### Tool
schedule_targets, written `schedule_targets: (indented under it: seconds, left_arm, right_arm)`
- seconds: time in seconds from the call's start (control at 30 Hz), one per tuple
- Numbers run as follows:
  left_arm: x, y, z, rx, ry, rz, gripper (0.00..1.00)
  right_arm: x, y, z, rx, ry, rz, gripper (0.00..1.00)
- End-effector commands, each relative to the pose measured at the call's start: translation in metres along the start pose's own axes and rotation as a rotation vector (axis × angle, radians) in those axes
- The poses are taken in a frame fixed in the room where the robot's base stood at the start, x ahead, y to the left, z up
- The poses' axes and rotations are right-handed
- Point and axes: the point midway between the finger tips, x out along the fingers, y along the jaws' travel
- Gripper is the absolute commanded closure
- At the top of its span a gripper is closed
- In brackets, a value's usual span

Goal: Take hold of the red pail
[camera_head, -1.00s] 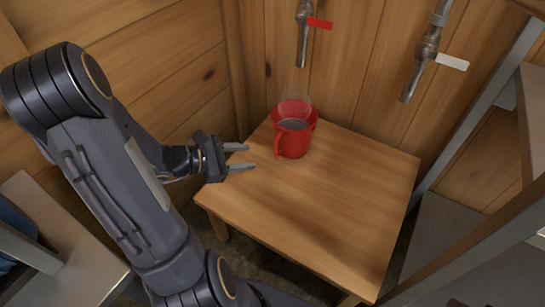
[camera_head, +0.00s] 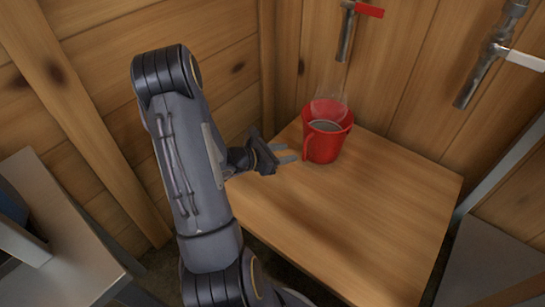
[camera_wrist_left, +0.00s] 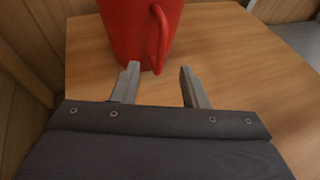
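The red pail (camera_head: 324,144) stands upright on a small wooden table, with dark contents inside and faint steam above it. Its handle faces my left gripper. In the left wrist view the pail (camera_wrist_left: 130,32) is at the top, its handle just beyond the fingertips and a little left of the middle of the gap. My left gripper (camera_head: 292,153) is open and empty, with its fingers pointing at the pail from the left, close to the handle. The fingers also show in the left wrist view (camera_wrist_left: 159,75). My right gripper is not in view.
The wooden table (camera_head: 345,220) is otherwise bare, with free room to the right and front of the pail. A tap with a red lever (camera_head: 347,28) hangs on the wall above the pail. A tap with a white lever (camera_head: 490,60) is further right. Plank walls stand behind and left.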

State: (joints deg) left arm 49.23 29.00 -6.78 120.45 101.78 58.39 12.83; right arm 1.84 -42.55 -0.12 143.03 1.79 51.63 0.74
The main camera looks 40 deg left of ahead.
Motion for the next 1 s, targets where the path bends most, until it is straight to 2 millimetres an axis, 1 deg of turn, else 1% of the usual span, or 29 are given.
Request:
schedule_targets:
  seconds: [0.03, 0.3, 0.5, 0.7, 1.0]
  left_arm:
    - [0.009, -0.001, -0.002, 0.0, -0.001, -0.003, 0.6]
    - [0.05, -0.001, -0.003, 0.003, -0.001, -0.003, 0.6]
    - [0.072, -0.001, -0.002, 0.001, -0.001, -0.001, 0.6]
    - [0.081, 0.0, 0.0, 0.0, -0.001, -0.001, 0.6]
    - [0.082, 0.0, 0.0, 0.0, 0.0, 0.0, 0.6]
  right_arm:
    - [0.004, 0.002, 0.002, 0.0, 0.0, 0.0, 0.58]
    - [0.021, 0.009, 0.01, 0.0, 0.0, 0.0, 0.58]
    - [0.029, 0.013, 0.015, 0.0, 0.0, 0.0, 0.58]
    - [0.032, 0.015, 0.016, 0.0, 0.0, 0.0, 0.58]
    - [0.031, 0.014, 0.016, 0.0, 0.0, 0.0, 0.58]
